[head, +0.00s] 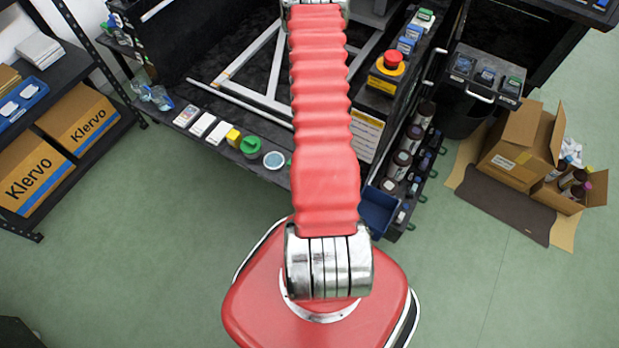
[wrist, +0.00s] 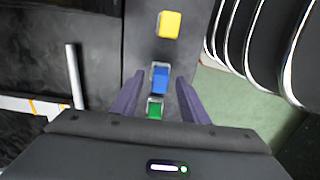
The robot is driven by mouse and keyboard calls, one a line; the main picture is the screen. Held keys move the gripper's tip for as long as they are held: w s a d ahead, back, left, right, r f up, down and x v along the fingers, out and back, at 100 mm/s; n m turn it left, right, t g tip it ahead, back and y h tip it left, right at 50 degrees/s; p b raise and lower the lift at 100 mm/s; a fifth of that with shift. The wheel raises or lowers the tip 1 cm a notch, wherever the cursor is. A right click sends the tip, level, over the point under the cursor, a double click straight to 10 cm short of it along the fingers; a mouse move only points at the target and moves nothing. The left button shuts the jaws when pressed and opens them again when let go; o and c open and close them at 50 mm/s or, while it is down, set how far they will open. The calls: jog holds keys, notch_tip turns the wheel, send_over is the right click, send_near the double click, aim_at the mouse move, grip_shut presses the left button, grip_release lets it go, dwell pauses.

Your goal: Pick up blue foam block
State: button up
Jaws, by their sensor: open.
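In the wrist view, a small blue block (wrist: 161,82) with a pale grey edge sits on a dark narrow surface. My gripper (wrist: 160,77) is open, with one dark finger on each side of the block. Gaps show between the block and both fingers in the picture; the height above it is hard to judge. In the head view, my arm reaches up out of the top edge, so the gripper is out of sight there.
In the wrist view, a green block (wrist: 155,107) lies close below the blue one, and a yellow block (wrist: 169,24) lies above. A pale rod (wrist: 75,76) is at the left. In the head view, a red button (head: 392,60) stands beside my arm.

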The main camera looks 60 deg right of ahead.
jog(key=shift+f, duration=0.8)
jog(key=shift+c, duration=0.6)
grip_shut()
